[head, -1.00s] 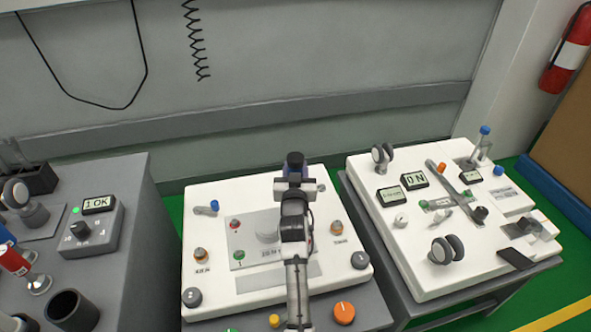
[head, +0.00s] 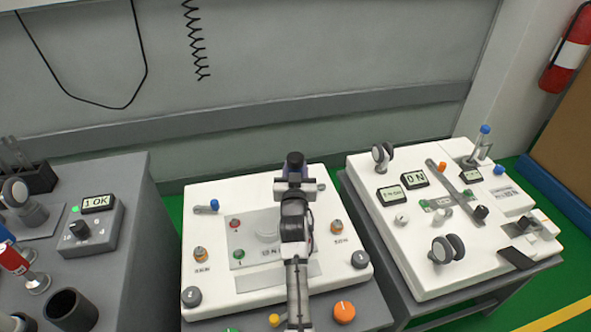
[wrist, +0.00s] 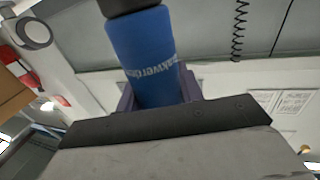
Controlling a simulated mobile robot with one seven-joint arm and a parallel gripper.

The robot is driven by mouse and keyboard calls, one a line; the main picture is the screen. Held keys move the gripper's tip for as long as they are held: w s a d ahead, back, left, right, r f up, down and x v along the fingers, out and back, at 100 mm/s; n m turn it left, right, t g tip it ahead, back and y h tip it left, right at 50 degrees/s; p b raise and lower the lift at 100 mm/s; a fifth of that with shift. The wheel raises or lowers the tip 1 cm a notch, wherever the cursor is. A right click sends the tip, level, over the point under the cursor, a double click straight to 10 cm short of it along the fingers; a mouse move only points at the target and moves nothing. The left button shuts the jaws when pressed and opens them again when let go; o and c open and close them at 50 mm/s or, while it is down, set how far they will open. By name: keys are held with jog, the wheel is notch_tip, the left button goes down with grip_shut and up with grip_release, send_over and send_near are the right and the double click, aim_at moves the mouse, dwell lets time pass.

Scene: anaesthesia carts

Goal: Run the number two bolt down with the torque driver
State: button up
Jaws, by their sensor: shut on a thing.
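My gripper (head: 295,186) is shut on the blue torque driver (head: 292,173), which stands roughly upright over the back part of the white middle cart top (head: 200,236). In the wrist view the driver (wrist: 145,55) shows as a blue body with pale lettering and a dark cap, between the purple fingers. The driver's lower end is hidden behind my gripper and arm, so I cannot tell whether it touches a bolt. The number two bolt cannot be picked out for sure. The grey controller (head: 92,235) at left has a display (head: 98,204) reading "1 OK" and a lit green lamp.
Grey corner knobs (head: 191,297), orange-topped fittings (head: 200,254) and a small blue-ended lever (head: 207,207) stand around the middle cart top. A second white cart (head: 395,270) with casters and displays stands close at right. A dark open cup (head: 72,311) stands at lower left.

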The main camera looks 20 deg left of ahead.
aim_at(295, 152)
jog(key=shift+f+b, duration=0.3)
jog(key=shift+f, duration=0.35)
dwell(1.4)
jog(key=shift+r, duration=0.1)
jog(key=shift+r+p, duration=2.3)
jog(key=shift+r, duration=0.9)
